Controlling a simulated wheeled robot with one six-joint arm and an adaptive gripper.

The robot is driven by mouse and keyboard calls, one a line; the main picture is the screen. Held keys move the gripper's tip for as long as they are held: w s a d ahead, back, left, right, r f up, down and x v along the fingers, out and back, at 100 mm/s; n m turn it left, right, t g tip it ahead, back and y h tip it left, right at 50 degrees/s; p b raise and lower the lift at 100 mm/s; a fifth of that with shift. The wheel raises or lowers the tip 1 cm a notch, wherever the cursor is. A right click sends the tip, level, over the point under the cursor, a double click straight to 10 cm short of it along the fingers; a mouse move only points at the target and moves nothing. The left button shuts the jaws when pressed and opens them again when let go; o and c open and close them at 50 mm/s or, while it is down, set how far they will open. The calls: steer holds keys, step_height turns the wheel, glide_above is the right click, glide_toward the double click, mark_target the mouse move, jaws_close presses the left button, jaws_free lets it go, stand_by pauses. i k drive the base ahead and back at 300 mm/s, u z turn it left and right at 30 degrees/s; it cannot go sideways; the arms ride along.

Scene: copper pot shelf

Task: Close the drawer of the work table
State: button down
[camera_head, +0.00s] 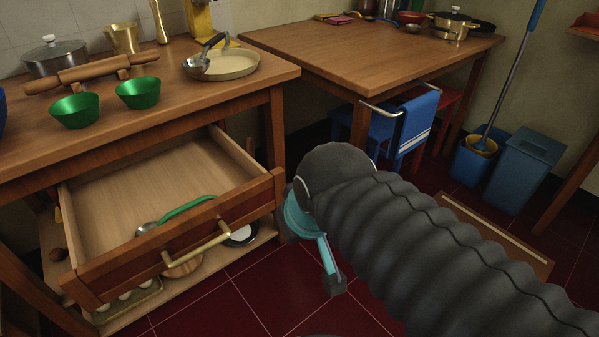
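The wooden work table (275,82) stands at the left. Its drawer (125,262) is pulled well out, with a brass bar handle (196,249) on the front. A spoon or ladle with a green handle (188,208) lies inside near the front panel; the rest of the visible drawer floor is bare. My gripper (333,284) shows partly, as teal and dark parts below the end of my dark ribbed arm. It is right of the drawer front and appears apart from the handle. My arm hides most of it, so its opening cannot be made out.
Two green bowls (137,93), a rolling pin (91,73), a lidded pot (55,57) and a pan (222,65) stand on the work table. A lower shelf (257,239) holds items under the drawer. A blue chair (417,124) and blue bins (524,168) stand right. Red tiled floor (233,306) is clear in front.

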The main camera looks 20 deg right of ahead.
mark_target(103, 208)
steer(key=z, duration=0.8)
steer(key=k, duration=0.65)
steer(key=u, duration=1.2)
